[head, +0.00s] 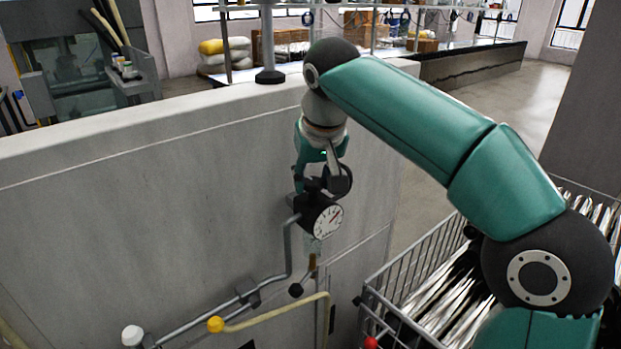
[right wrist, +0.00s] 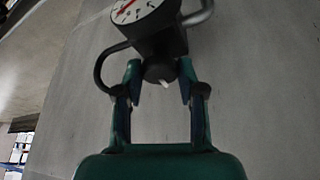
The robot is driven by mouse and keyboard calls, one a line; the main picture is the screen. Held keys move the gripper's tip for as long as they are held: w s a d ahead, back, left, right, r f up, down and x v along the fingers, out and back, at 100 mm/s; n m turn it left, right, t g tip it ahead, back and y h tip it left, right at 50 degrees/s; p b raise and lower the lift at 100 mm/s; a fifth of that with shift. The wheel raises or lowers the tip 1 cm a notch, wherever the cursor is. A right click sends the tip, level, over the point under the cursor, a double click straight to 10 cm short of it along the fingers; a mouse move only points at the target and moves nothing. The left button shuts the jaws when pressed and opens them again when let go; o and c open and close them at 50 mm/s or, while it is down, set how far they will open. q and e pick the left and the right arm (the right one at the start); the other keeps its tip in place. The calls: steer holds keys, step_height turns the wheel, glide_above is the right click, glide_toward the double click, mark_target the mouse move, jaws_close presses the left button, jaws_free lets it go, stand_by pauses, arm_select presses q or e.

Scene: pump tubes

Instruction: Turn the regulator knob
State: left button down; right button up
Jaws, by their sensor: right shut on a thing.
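The regulator (head: 308,207) is a dark body mounted on the grey wall panel, with a round white gauge (head: 328,221) and a red needle on its front. In the right wrist view the gauge (right wrist: 133,8) is cut off by the top edge. The dark round regulator knob (right wrist: 160,71), with a small white mark, sits between the fingertips of my right gripper (right wrist: 159,82). In the head view my right gripper (head: 318,178) reaches down onto the top of the regulator, shut on the knob, which the fingers mostly hide. My left gripper is not in view.
A grey pipe (head: 289,255) runs from the regulator down to the left along the panel. A cream hose with a yellow cap (head: 215,324) and a white cap (head: 132,335) lie below. A wire basket (head: 425,262) of shiny tubes stands to the right, under my right arm.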

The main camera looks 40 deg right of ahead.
steer(key=shift+r+n+y, duration=0.1)
steer(key=shift+n+y, duration=0.2)
steer(key=shift+n+p, duration=0.5)
steer(key=shift+p, duration=0.1)
steer(key=shift+d+n+y+p, duration=0.15)
steer(key=shift+n+y+p, duration=0.85)
steer(key=shift+n, duration=1)
steer(key=o, duration=1.1)
